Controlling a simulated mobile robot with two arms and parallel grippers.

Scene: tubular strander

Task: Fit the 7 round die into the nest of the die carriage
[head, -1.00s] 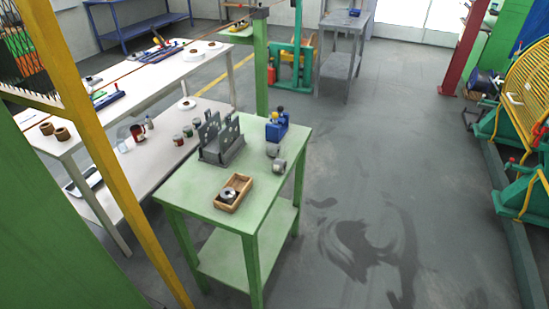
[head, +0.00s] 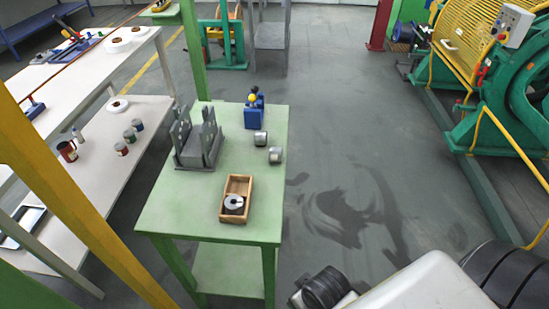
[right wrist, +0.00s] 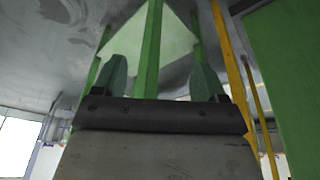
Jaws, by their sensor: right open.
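The round die (head: 234,203) is a grey ring with a dark centre. It lies in the front end of a small wooden box (head: 249,186) on the green table. The die carriage (head: 196,160) is a grey metal block with upright plates, further back on the left of the same table. Its nest is too small to make out. My right gripper (right wrist: 158,78) shows in the right wrist view with two dark green fingers wide apart and nothing between them. It is away from the die, with the table beyond it. My left gripper is not in view.
A yellow post (head: 70,185) stands at left, before a white bench (head: 125,162). Open floor lies right of the table, with a green and yellow machine (head: 470,85) beyond.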

